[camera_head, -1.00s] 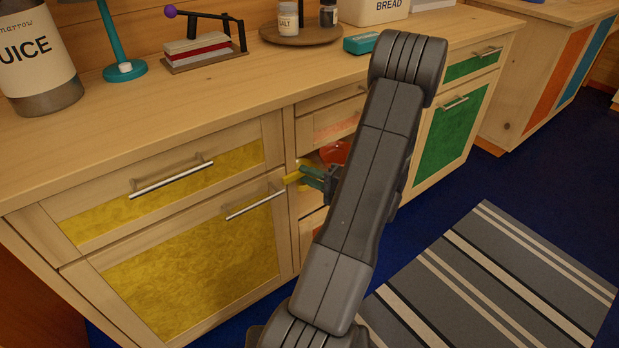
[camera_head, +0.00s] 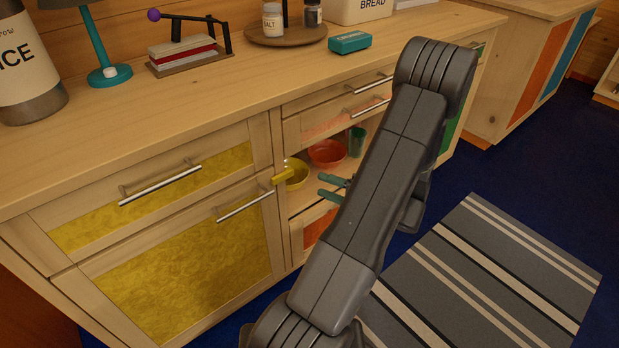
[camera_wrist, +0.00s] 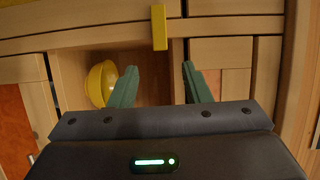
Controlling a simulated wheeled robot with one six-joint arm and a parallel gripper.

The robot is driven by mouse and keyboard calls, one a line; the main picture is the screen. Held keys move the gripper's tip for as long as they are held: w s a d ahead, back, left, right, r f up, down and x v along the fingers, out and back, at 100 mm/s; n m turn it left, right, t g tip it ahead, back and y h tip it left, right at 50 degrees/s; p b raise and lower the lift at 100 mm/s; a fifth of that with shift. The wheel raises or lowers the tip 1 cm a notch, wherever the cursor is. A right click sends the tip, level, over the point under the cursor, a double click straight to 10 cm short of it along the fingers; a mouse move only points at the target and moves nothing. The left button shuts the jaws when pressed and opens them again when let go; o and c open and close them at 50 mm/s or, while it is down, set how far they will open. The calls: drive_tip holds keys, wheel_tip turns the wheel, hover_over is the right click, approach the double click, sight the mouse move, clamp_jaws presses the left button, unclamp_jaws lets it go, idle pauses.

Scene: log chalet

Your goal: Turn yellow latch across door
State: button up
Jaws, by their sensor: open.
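The yellow latch (camera_head: 282,176) is a small bar on the cabinet front, at the upper right edge of the lower yellow door (camera_head: 190,270). It lies roughly level there. In the wrist view the latch (camera_wrist: 159,27) stands upright in the picture, at the top, beyond my fingertips. My gripper (camera_head: 333,187) has teal fingers, open and empty, to the right of the latch and apart from it. In the wrist view the gripper (camera_wrist: 157,80) shows its fingers spread before an open compartment. How far the latch overlaps the door is hard to tell.
The open compartment holds a yellow bowl (camera_head: 295,172), a red bowl (camera_head: 327,153) and a green cup (camera_head: 357,142). Metal handles (camera_head: 160,186) stick out from the cabinet front. The striped rug (camera_head: 490,270) is clear. My arm hides part of the cabinet's right side.

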sight(292, 174)
drive_tip(key=v, duration=0.5)
drive_tip(key=shift+w, duration=0.1)
drive_tip(key=b+x, duration=0.1)
drive_tip(key=x, duration=1.3)
drive_tip(key=shift+f+b, duration=0.1)
drive_tip(key=shift+b, duration=0.2)
drive_tip(key=shift+p, duration=0.3)
